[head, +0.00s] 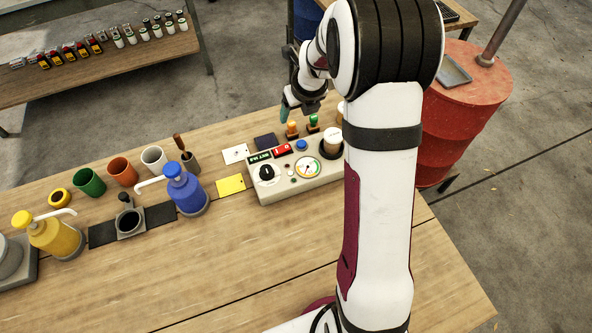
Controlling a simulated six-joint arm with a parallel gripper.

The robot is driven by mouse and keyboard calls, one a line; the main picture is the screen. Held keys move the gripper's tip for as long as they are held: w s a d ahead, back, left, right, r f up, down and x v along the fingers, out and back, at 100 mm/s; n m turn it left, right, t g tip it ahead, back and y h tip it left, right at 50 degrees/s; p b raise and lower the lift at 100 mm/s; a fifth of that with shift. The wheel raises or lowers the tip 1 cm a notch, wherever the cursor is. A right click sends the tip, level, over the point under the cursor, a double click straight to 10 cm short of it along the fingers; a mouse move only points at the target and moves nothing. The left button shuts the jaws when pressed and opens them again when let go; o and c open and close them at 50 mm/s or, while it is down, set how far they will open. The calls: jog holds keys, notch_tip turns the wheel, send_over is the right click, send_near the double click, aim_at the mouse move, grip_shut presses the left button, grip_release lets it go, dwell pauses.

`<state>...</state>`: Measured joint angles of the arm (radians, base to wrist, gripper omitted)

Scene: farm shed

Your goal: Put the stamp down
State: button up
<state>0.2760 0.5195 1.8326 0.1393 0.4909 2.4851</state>
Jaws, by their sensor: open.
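Two small stamps stand upright on the table behind the control box: one with an orange handle (292,129) and one with a green handle (313,122). A dark square pad (265,142) lies left of them. A white card (235,154) and a yellow card (230,185) lie further left. My gripper (286,111) is just above and behind the orange-handled stamp in the picture, open, with no stamp seen in it. The fingertips are small and partly hidden by the wrist. I cannot tell the exact gap to the stamps.
The control box (280,188) with knob, gauge and buttons stands in front of the stamps. A blue pump bottle (184,190), a yellow pump bottle (54,236) and several cups stand left. A red barrel (460,110) is beyond the right edge. The table front is clear.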

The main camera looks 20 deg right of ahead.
jog(key=s+a+r+n+g+y, duration=0.1)
jog(key=s+a+r+n, duration=0.25)
jog(key=s+n, duration=0.35)
jog(key=s+a+r+n+g, duration=0.1)
jog(key=s+a+r+n, duration=0.25)
jog(key=s+n, duration=0.35)
jog(key=s+a+r+n+g+y, duration=0.1)
jog(key=s+a+r+n, duration=0.2)
jog(key=s+a+n, duration=0.4)
jog(key=s+n+g, duration=0.1)
jog(key=s+n, duration=0.8)
jog(key=s, duration=0.3)
jog(key=shift+s+f+g, duration=0.2)
jog(key=shift+s+g, duration=0.2)
